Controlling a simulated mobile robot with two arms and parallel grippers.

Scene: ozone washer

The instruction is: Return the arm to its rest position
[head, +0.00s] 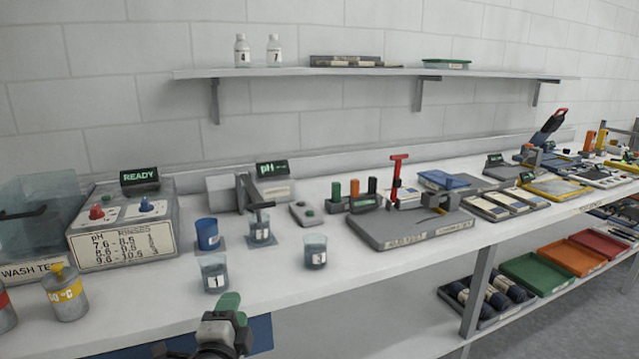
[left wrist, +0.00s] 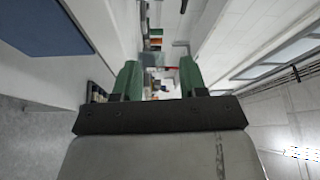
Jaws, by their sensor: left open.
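My left gripper (head: 229,308) is at the bottom of the head view, in front of the bench's front edge, with green fingers. In the left wrist view my left gripper (left wrist: 160,82) shows two green fingers spread apart with nothing between them. Beakers stand on the bench beyond it: beaker 1 (head: 214,274) nearest the gripper, beaker 3 (head: 316,252) to its right, and another labelled beaker (head: 260,231) at the pH meter. The gripper is apart from all of them. My right gripper is in neither view.
The white bench (head: 370,285) is bare along its front middle. A control box (head: 125,225) reading READY, a blue cup (head: 207,234) and a pH meter (head: 275,190) stand at the left and back. A grey tool board (head: 410,228) lies right of centre. A shelf (head: 300,72) hangs above.

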